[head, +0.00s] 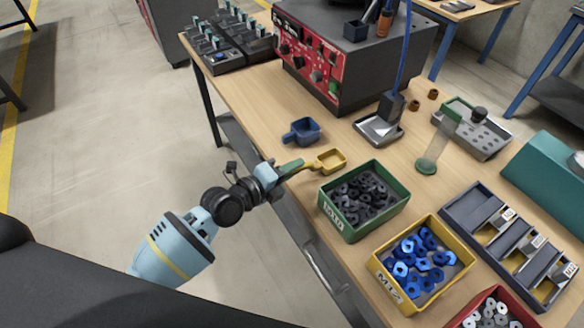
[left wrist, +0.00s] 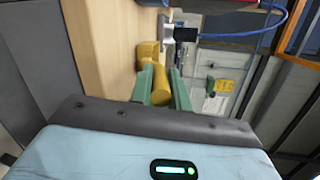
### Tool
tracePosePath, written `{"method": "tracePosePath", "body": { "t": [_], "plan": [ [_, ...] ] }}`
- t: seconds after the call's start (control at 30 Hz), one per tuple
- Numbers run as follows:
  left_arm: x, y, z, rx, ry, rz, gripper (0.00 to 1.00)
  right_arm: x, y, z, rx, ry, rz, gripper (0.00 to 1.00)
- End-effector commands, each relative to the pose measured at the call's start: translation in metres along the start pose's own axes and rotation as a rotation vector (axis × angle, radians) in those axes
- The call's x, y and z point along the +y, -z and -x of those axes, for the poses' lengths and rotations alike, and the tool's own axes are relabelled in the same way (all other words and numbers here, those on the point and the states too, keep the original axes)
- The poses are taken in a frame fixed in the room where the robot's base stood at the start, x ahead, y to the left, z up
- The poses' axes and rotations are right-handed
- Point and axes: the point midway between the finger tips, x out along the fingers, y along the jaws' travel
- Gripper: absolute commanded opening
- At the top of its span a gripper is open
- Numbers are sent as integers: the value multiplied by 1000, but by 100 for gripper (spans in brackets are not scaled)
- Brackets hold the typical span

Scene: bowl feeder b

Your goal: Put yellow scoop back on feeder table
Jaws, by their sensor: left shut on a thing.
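The yellow scoop (head: 331,159) shows in the head view at the table's front edge, between the blue scoop and the green bin. My left gripper (head: 294,168) is shut on its handle, with the scoop's cup pointing away over the table. In the left wrist view the yellow scoop (left wrist: 149,58) sits between the green fingers of my left gripper (left wrist: 161,88). Whether the cup touches the table top is hard to tell. The feeder table (head: 262,102) has a light wooden top. My right gripper is not in view.
A blue scoop (head: 302,131) lies behind the yellow one. A green bin (head: 365,199) of dark nuts and a yellow bin (head: 421,263) of blue nuts stand to the right. A metal tray (head: 378,130) and the black-and-red feeder box (head: 346,55) are farther back. Bare wood lies left of the blue scoop.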

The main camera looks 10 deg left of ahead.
Motion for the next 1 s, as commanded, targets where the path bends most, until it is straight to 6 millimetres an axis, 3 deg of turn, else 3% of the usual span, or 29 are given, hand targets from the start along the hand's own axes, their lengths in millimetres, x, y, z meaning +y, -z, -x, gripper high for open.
{"method": "tracePosePath", "body": {
  "t": [0.3, 0.33, 0.5, 0.87, 1.0],
  "plan": [
    [2, 0, -1, -1, 2, -2, 0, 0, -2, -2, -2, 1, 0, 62],
    [3, 0, 0, 0, 0, -2, 19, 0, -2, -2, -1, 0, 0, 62],
    [2, 0, 0, -1, 1, -1, 40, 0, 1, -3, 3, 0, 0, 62],
    [-3, -1, 0, -1, 3, 0, 40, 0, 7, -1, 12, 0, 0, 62],
    [0, -1, 16, -1, 0, -2, 40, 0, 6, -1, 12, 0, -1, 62]
  ]
}}
